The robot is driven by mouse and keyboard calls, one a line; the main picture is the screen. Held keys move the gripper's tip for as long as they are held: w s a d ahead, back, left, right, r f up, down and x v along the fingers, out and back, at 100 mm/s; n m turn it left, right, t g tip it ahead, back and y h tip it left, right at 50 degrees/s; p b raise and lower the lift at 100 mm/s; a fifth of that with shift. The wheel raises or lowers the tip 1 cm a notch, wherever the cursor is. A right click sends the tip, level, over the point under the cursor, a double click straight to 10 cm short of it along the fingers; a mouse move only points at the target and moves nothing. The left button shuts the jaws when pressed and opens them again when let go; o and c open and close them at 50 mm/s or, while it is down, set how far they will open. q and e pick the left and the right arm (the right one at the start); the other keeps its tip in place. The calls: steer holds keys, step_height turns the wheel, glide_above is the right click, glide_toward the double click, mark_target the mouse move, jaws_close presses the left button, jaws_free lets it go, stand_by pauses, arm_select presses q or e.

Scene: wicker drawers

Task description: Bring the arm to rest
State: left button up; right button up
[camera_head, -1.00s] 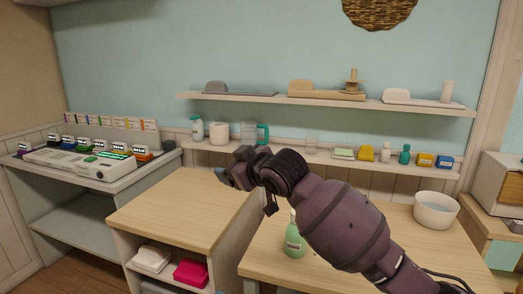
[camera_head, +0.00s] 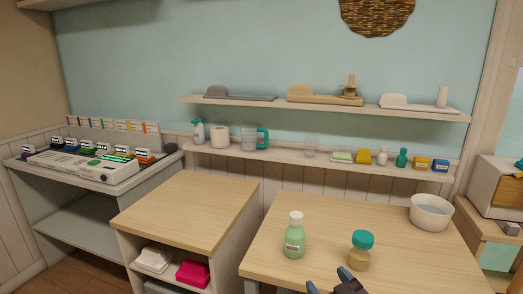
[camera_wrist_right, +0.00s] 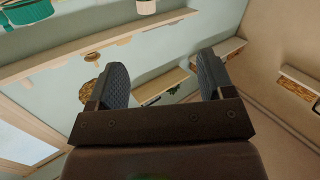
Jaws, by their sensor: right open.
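My right gripper (camera_head: 340,281) shows only its dark fingertips at the bottom edge of the head view, in front of the right-hand table. In the right wrist view its two fingers (camera_wrist_right: 166,85) stand wide apart with nothing between them. The rest of my right arm is out of the head view. My left gripper is in neither view.
A green bottle (camera_head: 294,240) with a white cap and a teal-lidded jar (camera_head: 361,252) stand on the wooden table (camera_head: 400,260) near the fingertips. A white bowl (camera_head: 431,212) stands at its back right. The lower counter (camera_head: 190,210) has a clear top.

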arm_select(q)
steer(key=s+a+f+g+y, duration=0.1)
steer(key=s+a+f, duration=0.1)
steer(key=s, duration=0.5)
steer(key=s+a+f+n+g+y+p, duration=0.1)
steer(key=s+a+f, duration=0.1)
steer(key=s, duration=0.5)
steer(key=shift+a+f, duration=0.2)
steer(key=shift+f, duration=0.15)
arm_select(e)
steer(key=s+d+f+m+g+h, duration=0.1)
steer(key=s+d+f, duration=0.3)
steer(key=s, duration=0.5)
steer(key=s+d+f+m+g+h, duration=0.1)
steer(key=s+d+f, duration=0.3)
steer(key=s+f, duration=0.4)
steer(key=s+d+f+m+g+h, duration=0.2)
steer(key=s+f, duration=0.4)
steer(key=s, duration=0.4)
steer(key=shift+s+d+f+g+h, duration=0.25)
steer(key=shift+d+g+h, duration=0.45)
steer(key=shift+d, duration=0.45)
